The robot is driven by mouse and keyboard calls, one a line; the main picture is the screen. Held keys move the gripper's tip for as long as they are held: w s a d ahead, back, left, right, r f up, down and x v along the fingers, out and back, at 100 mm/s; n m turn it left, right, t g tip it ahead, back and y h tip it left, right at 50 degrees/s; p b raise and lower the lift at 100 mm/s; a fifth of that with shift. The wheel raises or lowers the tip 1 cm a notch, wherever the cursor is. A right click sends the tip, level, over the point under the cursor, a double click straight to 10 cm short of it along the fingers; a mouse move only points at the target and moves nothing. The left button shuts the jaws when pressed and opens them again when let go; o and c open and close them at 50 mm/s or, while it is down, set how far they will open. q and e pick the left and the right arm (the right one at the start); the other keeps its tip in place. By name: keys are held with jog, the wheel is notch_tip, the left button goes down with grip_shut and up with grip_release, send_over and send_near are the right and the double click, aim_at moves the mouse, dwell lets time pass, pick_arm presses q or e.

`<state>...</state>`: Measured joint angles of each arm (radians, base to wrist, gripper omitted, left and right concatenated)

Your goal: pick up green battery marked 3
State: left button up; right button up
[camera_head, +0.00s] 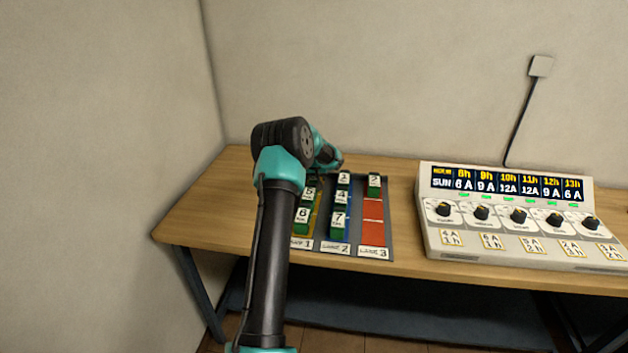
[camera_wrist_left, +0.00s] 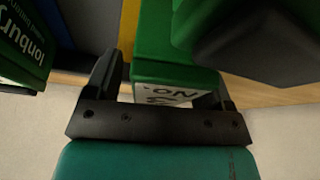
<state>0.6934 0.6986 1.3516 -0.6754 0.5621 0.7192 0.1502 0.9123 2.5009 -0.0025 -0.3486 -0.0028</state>
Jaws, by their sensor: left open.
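In the left wrist view, a green battery (camera_wrist_left: 165,72) has a white label, seen upside down, that reads No. 3. My left gripper (camera_wrist_left: 160,92) is open, with its fingers on either side of this battery; I cannot tell whether they touch it. In the head view my left gripper (camera_head: 330,162) is at the back of the first lane of the battery tray (camera_head: 354,238). My arm and gripper hide battery 3 there. My right gripper is not in view.
Green batteries 5 (camera_head: 308,199) and 6 (camera_head: 303,222) stand in the first lane. Batteries 1, 4 and 7 (camera_head: 338,228) fill the second. Battery 2 (camera_head: 374,188) stands in the third, above red empty slots (camera_head: 373,233). A control panel (camera_head: 520,215) stands right on the table (camera_head: 205,215).

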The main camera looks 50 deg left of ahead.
pick_arm(q)
jog(key=shift+c, duration=0.4)
jog(key=shift+r, duration=0.1)
jog(key=c, duration=1.3)
notch_tip(320, 180, up, 10)
dwell(0.4)
